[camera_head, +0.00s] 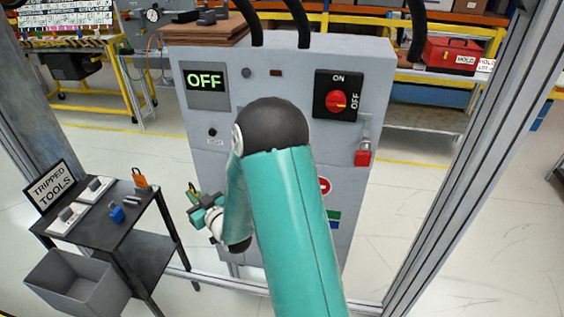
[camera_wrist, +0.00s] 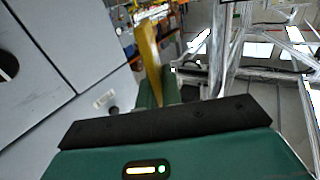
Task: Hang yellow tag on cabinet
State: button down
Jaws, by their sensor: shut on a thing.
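The grey cabinet (camera_head: 284,60) stands in the middle of the head view. It has a lit OFF display (camera_head: 205,83) and a red rotary switch (camera_head: 337,101). A red padlock (camera_head: 363,154) hangs below the switch at the right. My gripper (camera_head: 199,204) is in front of the cabinet's lower left edge, apart from it. It is shut on a thin yellow piece, seemingly the yellow tag (camera_wrist: 149,58), seen nearly edge-on between the fingers in the wrist view. My arm hides part of the cabinet's front.
A black table (camera_head: 110,235) at the left bears a TRIPPED TOOLS sign (camera_head: 52,187), a blue padlock (camera_head: 117,214) and an orange item (camera_head: 139,180). A grey bin (camera_head: 75,284) is below. Metal frame posts (camera_head: 465,150) stand at the right. Floor between table and cabinet is clear.

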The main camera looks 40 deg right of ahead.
jog(key=s+d+r, duration=0.8)
jog(key=d+r, duration=0.3)
jog(key=s+d+r+y, duration=0.1)
jog(key=s+d+r, duration=0.15)
jog(key=s, duration=0.35)
jog(key=s+d+r, duration=0.2)
jog(key=s+d, duration=0.1)
jog(key=s, duration=0.2)
jog(key=w+d+f, duration=0.1)
jog(key=w+d, duration=0.4)
jog(key=d, duration=0.2)
jog(key=shift+w+d+f+n, duration=0.3)
jog(key=shift+w+d+n, duration=0.05)
jog(key=shift+d+n, duration=0.05)
jog(key=c, duration=1.5)
grip_release()
